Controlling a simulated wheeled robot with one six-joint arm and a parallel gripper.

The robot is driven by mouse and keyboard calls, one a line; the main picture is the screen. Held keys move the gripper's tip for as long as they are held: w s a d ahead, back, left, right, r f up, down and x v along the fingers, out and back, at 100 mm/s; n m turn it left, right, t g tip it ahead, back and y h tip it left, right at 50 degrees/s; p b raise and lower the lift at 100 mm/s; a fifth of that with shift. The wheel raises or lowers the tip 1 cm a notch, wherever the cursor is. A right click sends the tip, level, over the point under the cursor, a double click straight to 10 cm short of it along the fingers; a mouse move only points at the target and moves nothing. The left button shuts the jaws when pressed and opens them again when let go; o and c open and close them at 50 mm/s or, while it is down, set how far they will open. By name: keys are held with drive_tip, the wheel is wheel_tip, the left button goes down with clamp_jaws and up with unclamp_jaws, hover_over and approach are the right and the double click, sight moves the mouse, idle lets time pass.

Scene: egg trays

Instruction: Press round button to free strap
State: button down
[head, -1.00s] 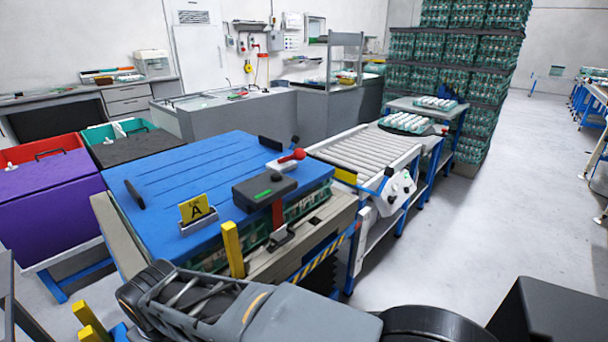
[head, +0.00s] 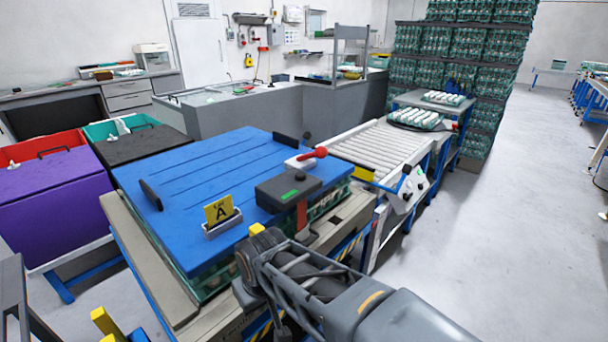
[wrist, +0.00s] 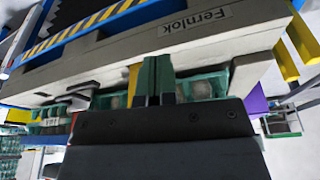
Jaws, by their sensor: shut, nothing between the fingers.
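The red strap (head: 301,214) runs down from a black box with a green label (head: 288,191) at the near right edge of the blue lid (head: 200,180). Its lower end and the black buckle are hidden behind my arm in the head view, and I cannot make out a round button. My gripper (wrist: 157,68) is shut and empty in the wrist view. Its fingers lie in front of green egg trays (wrist: 205,86) and the beige frame marked Fernlok (wrist: 130,48). The head view does not show the fingertips clearly.
A red-handled lever (head: 308,157) lies on the lid's right side. A yellow sign A (head: 218,210) stands on the lid. Yellow posts (wrist: 302,38) rise by the frame. A roller conveyor (head: 375,147) with a control panel (head: 408,188) is at right. Open floor lies further right.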

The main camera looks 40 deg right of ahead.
drive_tip(key=w+d+r+m+g+p, duration=0.1)
drive_tip(key=w+d+r+m+p, duration=0.15)
drive_tip(key=d+r+p, duration=0.45)
wheel_tip(320, 180, up, 19)
drive_tip(key=m+t+y+p, duration=0.4)
drive_tip(key=m+t+p, duration=0.3)
drive_tip(key=m+p, duration=1.2)
hover_over(300, 175)
drive_tip(key=shift+r+m+b, duration=0.15)
drive_tip(key=shift+m+b, duration=0.25)
drive_tip(key=shift+m, duration=0.25)
wheel_tip(300, 175, down, 9)
drive_tip(key=b, duration=0.7)
drive_tip(key=shift+f+b, duration=0.35)
drive_tip(key=shift+b, duration=0.1)
